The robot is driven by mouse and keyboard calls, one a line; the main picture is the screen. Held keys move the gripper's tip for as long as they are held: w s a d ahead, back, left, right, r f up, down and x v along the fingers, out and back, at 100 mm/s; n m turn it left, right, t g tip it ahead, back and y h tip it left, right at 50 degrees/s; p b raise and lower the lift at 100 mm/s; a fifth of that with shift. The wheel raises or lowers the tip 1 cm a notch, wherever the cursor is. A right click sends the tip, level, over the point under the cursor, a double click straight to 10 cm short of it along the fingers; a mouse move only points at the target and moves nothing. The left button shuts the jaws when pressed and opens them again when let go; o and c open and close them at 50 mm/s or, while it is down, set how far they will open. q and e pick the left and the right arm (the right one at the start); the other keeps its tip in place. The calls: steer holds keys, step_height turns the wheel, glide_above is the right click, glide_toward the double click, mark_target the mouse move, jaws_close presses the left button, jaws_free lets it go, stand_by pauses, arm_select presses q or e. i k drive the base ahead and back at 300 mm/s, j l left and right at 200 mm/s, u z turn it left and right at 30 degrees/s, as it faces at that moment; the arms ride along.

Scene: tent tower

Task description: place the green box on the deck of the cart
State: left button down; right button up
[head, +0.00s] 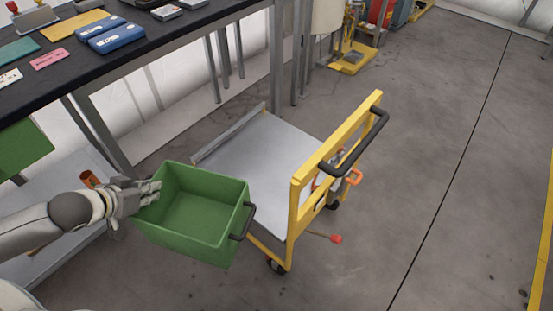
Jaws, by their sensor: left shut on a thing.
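The green box (199,214) is an open, empty bin with a dark handle on its right end. My left gripper (148,191) is shut on the box's left wall and holds it up, slightly tilted. The cart (297,209) has a flat grey deck (262,150), a yellow end frame and a black push handle. In the picture the box overlaps the deck's near left corner; its exact height over the deck is hard to tell. The deck is bare where it shows. My right gripper is not in view.
A dark workbench (150,45) with blue cases (110,34) and flat coloured items stands at the upper left, with a grey lower shelf (50,220). An orange-red knob (336,239) sticks out beside the cart. The floor (430,170) at right is clear.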

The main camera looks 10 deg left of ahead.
mark_target(270, 162)
steer(key=i+l, duration=0.65)
steer(key=i, duration=0.1)
